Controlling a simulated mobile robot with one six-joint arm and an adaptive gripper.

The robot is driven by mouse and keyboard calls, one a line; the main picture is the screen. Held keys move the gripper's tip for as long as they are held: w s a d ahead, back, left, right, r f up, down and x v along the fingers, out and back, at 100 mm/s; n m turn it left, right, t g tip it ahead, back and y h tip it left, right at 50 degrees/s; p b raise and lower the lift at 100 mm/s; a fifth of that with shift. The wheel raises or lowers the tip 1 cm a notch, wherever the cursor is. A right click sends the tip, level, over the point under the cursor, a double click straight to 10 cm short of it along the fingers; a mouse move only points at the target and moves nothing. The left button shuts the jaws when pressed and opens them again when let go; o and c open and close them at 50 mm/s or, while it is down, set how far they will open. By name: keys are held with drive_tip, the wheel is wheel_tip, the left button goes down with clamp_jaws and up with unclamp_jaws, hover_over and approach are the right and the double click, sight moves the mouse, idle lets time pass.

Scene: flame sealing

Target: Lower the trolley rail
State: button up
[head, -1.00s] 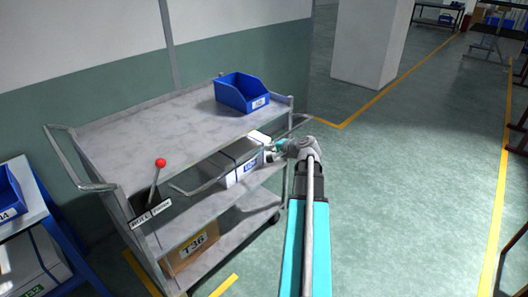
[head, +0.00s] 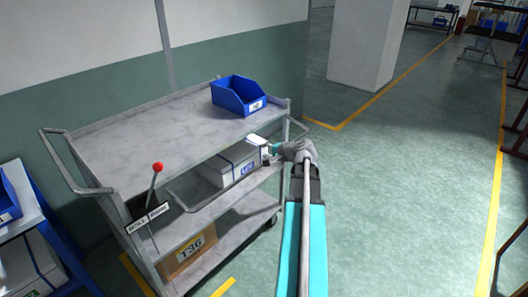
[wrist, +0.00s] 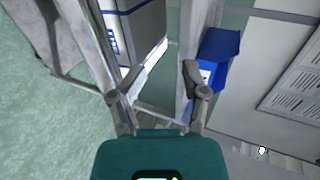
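The grey trolley (head: 110,150) stands against the wall. Its thin metal rail (head: 205,206) juts out on the near side below the top shelf, and its right part is hidden by my gripper. My gripper (head: 268,150) is at the trolley's right end, just below the top shelf. In the wrist view my gripper's fingers (wrist: 160,92) are spread apart, with grey trolley bars behind and between them. I cannot tell whether a finger touches the rail. A lever with a red knob (head: 158,167) stands at the trolley's left corner above a white label plate (head: 147,217).
A blue bin (head: 238,95) sits on the top shelf. A grey box (head: 230,165) is on the middle shelf, close to my gripper, and a cardboard box (head: 190,252) on the bottom shelf. A blue rack (head: 60,235) stands left.

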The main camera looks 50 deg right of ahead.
drive_tip(key=s, duration=1.5)
drive_tip(key=shift+d, duration=0.35)
idle(1.3)
idle(0.8)
drive_tip(key=n+g+y+p, duration=0.4)
drive_tip(key=n+g+p, duration=0.1)
drive_tip(key=n+g, duration=0.25)
approach(215, 197)
drive_tip(key=shift+n, duration=0.35)
drive_tip(key=x, duration=0.4)
drive_tip(key=shift+w+a+f, duration=0.1)
drive_tip(key=shift+a+f, duration=0.05)
drive_tip(key=shift+f, duration=0.1)
drive_tip(key=a+r+n+g+h+p, duration=0.2)
drive_tip(key=a+n, duration=0.7)
drive_tip(key=a, duration=1.5)
drive_tip(key=shift+s+a+g+h+p, duration=0.3)
drive_tip(key=shift+g+h+p, duration=1)
drive_tip(key=shift+g+p, duration=0.55)
